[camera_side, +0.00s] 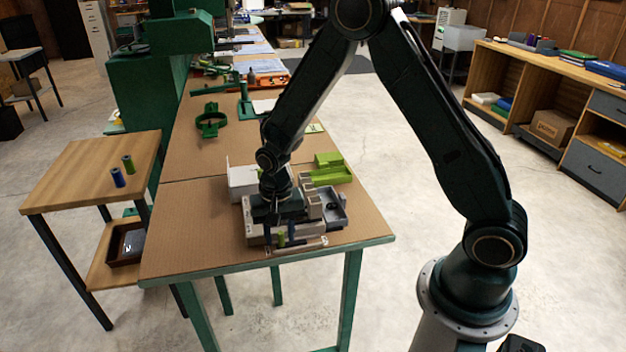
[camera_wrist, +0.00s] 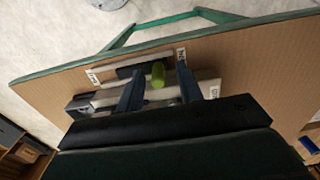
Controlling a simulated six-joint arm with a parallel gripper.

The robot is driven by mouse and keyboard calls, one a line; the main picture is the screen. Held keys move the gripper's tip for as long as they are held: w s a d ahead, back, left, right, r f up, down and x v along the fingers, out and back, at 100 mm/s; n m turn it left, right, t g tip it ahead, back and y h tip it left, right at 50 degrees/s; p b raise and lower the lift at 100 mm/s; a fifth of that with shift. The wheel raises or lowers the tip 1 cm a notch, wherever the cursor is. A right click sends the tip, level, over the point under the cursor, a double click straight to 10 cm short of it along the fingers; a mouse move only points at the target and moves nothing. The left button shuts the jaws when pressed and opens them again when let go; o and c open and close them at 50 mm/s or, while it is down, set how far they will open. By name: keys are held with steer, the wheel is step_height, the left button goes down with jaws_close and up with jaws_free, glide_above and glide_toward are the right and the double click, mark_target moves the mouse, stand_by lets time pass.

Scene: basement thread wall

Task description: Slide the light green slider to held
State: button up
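The light green slider (camera_wrist: 158,73) is an upright rounded knob on a dark slot in a pale panel (camera_wrist: 107,74). It stands toward the right part of the slot in the wrist view. White labels (camera_wrist: 92,77) sit at the panel's ends, too small to read surely. My gripper (camera_wrist: 160,72) is open, with one finger on each side of the slider and a gap visible on both sides. In the side view, the slider (camera_side: 281,240) shows low between the fingers of my gripper (camera_side: 279,236) at the table's front. The hand hides part of the device.
The device stands on a brown-topped bench (camera_side: 190,235) near its front edge. Grey trays (camera_side: 331,208) and light green blocks (camera_side: 325,176) stand close to the right and behind. A white box (camera_side: 243,181) is behind left. The bench's left side is clear.

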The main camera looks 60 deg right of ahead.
mark_target(280, 233)
steer(key=shift+r, duration=3)
steer(key=shift+r, duration=0.1)
steer(key=shift+r, duration=1.9)
steer(key=shift+r, duration=0.15)
steer(key=s+r+n+t, duration=0.3)
steer(key=s+r+n, duration=0.1)
steer(key=s+r, duration=0.75)
steer(key=s+r+n+t, duration=0.2)
steer(key=s+r+n, duration=0.3)
steer(key=s, duration=0.5)
steer(key=shift+s+d+r+t, duration=0.2)
steer(key=shift+s+d+t, duration=0.1)
steer(key=shift+s+d, duration=0.1)
